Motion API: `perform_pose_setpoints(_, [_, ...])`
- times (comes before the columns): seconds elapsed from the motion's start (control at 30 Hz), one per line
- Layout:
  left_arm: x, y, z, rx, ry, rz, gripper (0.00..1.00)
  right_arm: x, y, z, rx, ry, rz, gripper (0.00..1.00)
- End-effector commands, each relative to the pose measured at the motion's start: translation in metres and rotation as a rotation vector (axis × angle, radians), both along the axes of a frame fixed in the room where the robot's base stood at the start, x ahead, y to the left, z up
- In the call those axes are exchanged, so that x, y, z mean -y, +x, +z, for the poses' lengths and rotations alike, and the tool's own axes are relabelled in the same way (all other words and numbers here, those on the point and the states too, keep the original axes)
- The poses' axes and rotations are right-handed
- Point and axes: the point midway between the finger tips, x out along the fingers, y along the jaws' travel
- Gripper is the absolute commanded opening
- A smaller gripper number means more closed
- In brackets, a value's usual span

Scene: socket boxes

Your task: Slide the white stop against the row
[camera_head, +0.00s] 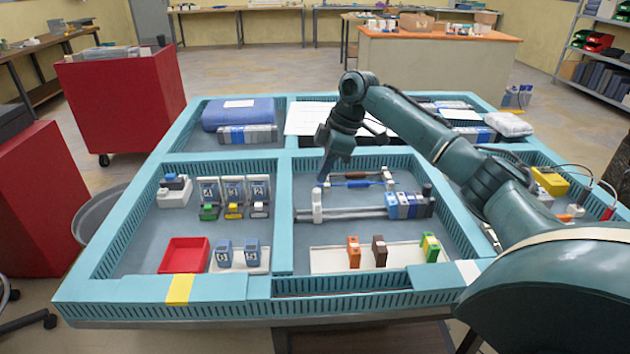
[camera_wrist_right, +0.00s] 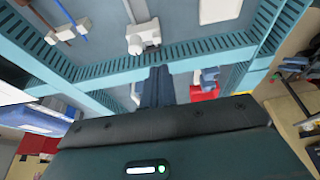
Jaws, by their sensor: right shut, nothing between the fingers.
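The white stop (camera_head: 317,206) stands upright at the left end of the grey rail (camera_head: 352,213) in the middle compartment. The row of blue and grey terminal blocks (camera_head: 405,205) sits on the rail's right part, with a wide bare stretch of rail between it and the stop. My right gripper (camera_head: 323,179) is shut and empty, above and just behind the stop. The wrist view shows its closed fingers (camera_wrist_right: 155,86) apart from the white stop (camera_wrist_right: 143,38). My left gripper is not in view.
A blue-handled tool (camera_head: 357,183) lies behind the rail. Orange, brown and green blocks (camera_head: 379,251) stand on a white strip in front. The teal divider (camera_head: 284,215) is close on the left. A red tray (camera_head: 184,255) lies in the left compartment.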

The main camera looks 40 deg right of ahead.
Motion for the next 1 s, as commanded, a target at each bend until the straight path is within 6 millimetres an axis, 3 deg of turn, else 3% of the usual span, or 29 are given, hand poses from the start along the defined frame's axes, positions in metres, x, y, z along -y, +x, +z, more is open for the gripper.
perform_pose_setpoints(0.2, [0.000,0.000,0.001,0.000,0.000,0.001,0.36,-0.013,0.006,-0.041,-0.006,0.000,0.001,0.00])
perform_pose_setpoints(0.4, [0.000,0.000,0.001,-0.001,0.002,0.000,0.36,-0.021,0.012,-0.068,-0.004,-0.001,0.000,0.00])
perform_pose_setpoints(0.6, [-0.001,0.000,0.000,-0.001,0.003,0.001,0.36,-0.024,0.014,-0.080,-0.002,-0.002,-0.001,0.00])
perform_pose_setpoints(1.0, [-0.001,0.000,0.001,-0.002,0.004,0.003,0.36,-0.022,0.013,-0.079,-0.002,-0.002,-0.001,0.00])
